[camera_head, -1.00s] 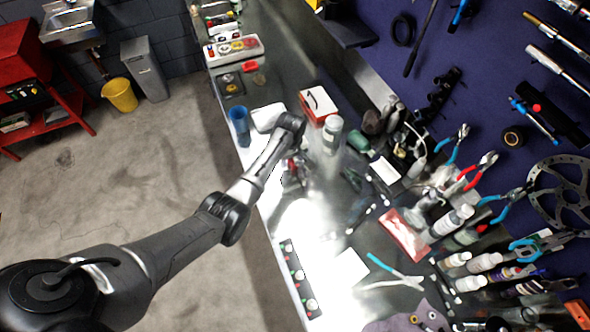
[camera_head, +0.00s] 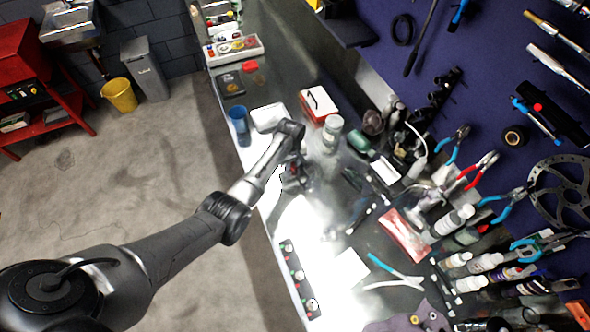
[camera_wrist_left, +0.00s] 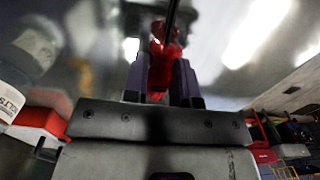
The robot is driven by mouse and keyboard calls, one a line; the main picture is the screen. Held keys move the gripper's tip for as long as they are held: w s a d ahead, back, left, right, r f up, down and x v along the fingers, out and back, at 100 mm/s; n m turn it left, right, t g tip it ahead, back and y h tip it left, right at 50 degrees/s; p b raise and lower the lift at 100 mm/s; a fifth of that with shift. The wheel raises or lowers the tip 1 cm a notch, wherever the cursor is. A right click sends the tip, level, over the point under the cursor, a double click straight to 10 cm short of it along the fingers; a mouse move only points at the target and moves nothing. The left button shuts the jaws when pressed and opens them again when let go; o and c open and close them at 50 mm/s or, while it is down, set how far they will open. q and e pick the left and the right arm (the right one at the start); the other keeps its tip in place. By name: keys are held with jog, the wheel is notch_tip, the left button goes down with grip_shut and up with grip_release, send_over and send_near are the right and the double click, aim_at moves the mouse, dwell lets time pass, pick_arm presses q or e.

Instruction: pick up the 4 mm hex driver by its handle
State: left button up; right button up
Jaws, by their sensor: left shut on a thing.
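My left gripper (camera_head: 296,176) is low over the metal bench, beside the white bottle. In the left wrist view my left gripper (camera_wrist_left: 162,80) has its two dark fingers on either side of a translucent red handle (camera_wrist_left: 160,68) and is shut on it. A thin dark shaft (camera_wrist_left: 172,18) runs up from this handle, so it looks like the hex driver; no size mark is readable. In the head view the driver is mostly hidden by the hand, with a little red showing. My right gripper is not in view.
A white bottle (camera_head: 331,131), a red box (camera_head: 318,104), a blue cup (camera_head: 239,122) and a white tray (camera_head: 268,117) stand around the hand. Pliers (camera_head: 392,273) and several bottles lie or stand toward the right. A dark strip (camera_head: 299,279) lies on the bench's front edge.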

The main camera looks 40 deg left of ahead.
pick_arm(q)
grip_shut()
